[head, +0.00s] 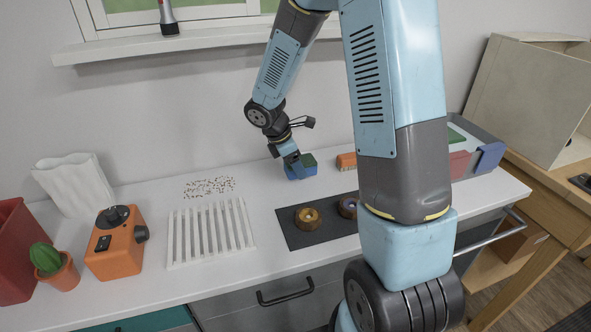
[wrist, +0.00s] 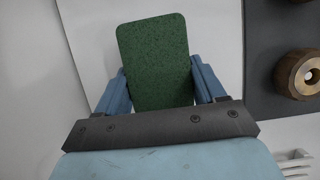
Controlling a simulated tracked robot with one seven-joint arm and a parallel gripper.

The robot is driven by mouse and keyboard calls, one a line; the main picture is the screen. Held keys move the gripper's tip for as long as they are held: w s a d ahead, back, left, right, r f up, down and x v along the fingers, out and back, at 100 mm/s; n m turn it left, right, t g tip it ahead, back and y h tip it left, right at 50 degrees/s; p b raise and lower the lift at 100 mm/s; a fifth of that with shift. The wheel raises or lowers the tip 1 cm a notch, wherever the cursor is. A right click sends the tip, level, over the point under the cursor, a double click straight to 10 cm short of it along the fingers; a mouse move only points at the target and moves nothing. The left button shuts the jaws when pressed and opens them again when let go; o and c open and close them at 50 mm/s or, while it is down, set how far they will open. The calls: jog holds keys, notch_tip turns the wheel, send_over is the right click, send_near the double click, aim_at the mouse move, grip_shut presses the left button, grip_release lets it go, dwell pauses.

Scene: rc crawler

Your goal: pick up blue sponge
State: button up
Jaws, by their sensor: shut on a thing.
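The sponge (head: 307,164) is at the back middle of the white counter in the head view, with a green top and a blue body. In the wrist view its green speckled face (wrist: 155,60) fills the space between the fingers. My gripper (head: 293,163) comes down over it from above and is shut on its sides. The gripper also shows in the wrist view (wrist: 162,85), one blue finger along each side of the sponge. The sponge sits at counter level; I cannot tell whether it touches the surface.
A dark mat (head: 290,232) with round brown pieces lies in front of the sponge. An orange brush-like block (head: 346,160) stands to its right. A white slatted rack (head: 210,232), scattered bits (head: 209,187) and an orange device (head: 115,243) are to the left. Bare counter surrounds the sponge.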

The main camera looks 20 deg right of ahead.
jog(key=s+a+r, duration=0.7)
jog(key=s+r, duration=0.4)
jog(key=s, duration=0.1)
jog(key=o, duration=0.4)
jog(key=c, duration=0.3)
jog(key=shift+s, duration=0.15)
jog(key=shift+c, duration=0.2)
